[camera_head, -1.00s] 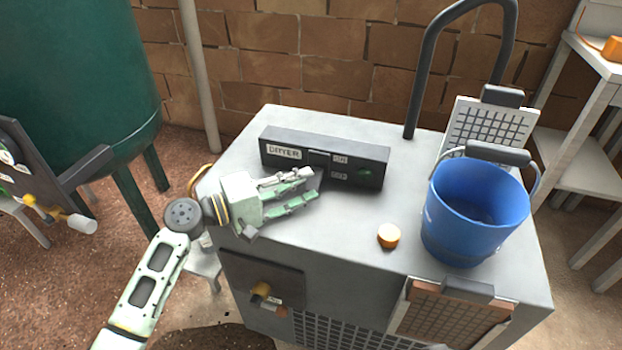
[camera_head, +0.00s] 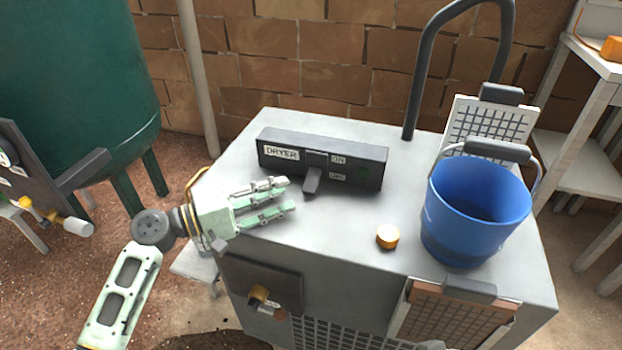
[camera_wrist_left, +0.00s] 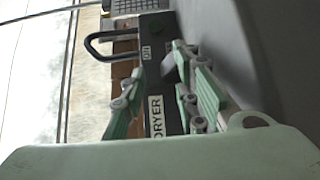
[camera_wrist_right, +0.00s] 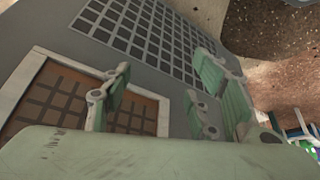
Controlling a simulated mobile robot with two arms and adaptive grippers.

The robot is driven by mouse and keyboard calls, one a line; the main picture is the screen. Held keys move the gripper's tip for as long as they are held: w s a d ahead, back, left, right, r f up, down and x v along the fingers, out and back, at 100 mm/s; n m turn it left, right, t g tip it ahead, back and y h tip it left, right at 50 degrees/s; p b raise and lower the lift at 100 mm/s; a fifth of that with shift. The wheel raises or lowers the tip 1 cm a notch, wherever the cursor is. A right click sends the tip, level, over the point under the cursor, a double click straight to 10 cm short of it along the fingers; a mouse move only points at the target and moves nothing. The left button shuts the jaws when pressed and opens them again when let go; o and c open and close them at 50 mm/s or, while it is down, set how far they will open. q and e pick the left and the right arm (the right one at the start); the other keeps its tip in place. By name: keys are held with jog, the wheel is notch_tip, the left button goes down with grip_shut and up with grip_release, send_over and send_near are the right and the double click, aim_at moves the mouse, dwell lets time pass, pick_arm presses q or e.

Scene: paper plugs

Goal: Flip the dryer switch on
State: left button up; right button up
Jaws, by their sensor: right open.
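The dryer switch box (camera_head: 285,172) is a dark grey block on the machine top, labelled DRYER, ON and OFF. Its grey switch lever (camera_head: 311,182) sticks out toward the front and points down, on the OFF side. A dark green round spot (camera_head: 362,173) sits at its right end. My left gripper (camera_head: 291,194) is open and empty, just left of the lever and in front of the box, apart from the lever. In the left wrist view the box (camera_wrist_left: 156,110) shows between the open fingers. My right gripper (camera_wrist_right: 158,85) is open and empty by the machine's front grille.
A blue bucket (camera_head: 470,230) and an orange-yellow knob (camera_head: 388,236) are on the machine top (camera_head: 345,225) at right. A black bent pipe (camera_head: 413,90) rises behind. A gridded panel (camera_head: 487,130) stands at the back right. A green tank (camera_head: 70,80) is at left.

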aim_at(238, 221)
pick_arm(q)
jog(key=shift+s+a+f, duration=0.1)
jog(key=shift+a+f, duration=0.05)
jog(key=shift+f, duration=0.6)
jog(key=shift+a+f, duration=0.15)
jog(key=shift+f, duration=0.55)
pick_arm(e)
jog(key=shift+w+a, duration=0.1)
jog(key=shift+w, duration=0.15)
jog(key=shift+s+f, duration=0.1)
pick_arm(q)
jog(key=v, duration=0.2)
jog(key=r+v, duration=0.1)
jog(key=v, duration=0.4)
jog(key=shift+a+r, duration=0.15)
jog(key=shift+r, duration=0.25)
jog(key=shift+s+a+r, duration=0.15)
jog(key=shift+a+r, duration=0.05)
jog(key=shift+d+r, duration=0.1)
jog(key=shift+r, duration=0.15)
pick_arm(e)
jog(key=shift+a, duration=0.15)
jog(key=shift+c, duration=0.5)
